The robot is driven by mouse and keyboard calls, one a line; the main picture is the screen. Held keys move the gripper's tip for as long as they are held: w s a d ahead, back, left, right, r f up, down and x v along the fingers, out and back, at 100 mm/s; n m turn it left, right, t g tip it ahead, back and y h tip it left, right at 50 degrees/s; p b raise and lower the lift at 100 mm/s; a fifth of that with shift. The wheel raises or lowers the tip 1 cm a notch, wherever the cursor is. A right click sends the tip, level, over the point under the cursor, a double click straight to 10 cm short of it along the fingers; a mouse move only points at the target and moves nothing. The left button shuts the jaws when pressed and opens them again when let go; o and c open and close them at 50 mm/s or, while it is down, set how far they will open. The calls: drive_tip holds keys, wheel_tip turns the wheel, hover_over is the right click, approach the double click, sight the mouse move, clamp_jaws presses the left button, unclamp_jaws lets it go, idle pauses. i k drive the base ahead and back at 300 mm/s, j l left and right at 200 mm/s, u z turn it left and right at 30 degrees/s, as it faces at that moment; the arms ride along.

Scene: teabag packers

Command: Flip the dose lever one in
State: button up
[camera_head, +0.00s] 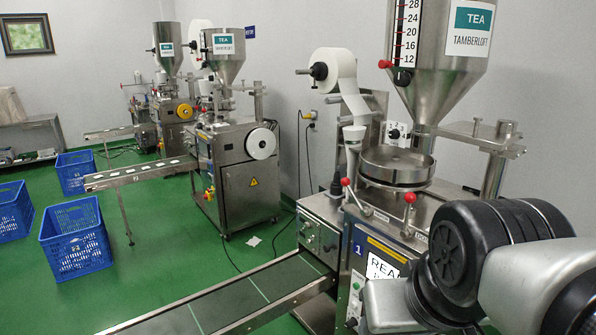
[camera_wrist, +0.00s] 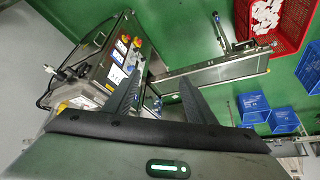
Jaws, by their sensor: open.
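The nearest packing machine (camera_head: 400,215), marked 1, stands at right with a TEA hopper (camera_head: 440,60) above a round metal dosing pan (camera_head: 397,165). Two red-knobbed levers stand by the pan: a left lever (camera_head: 346,183) and a front lever (camera_head: 410,198). I cannot tell which is dose lever one. My arm covers the machine's lower right in the head view. My gripper (camera_wrist: 159,76) shows in the wrist view, open and empty, its fingers pointing towards a machine with red and yellow controls (camera_wrist: 122,45). No lever is clear between them.
A conveyor (camera_head: 230,300) runs from the machine to the lower left. Two similar machines (camera_head: 235,150) stand further back. Blue crates (camera_head: 75,240) are on the green floor at left. A red crate (camera_wrist: 245,40) with white pieces shows in the wrist view.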

sight(410, 199)
drive_tip(key=i+l+z, duration=0.15)
drive_tip(key=i+z, duration=0.15)
drive_tip(key=i, duration=0.15)
drive_tip(key=i+z, duration=0.35)
drive_tip(key=i, duration=0.1)
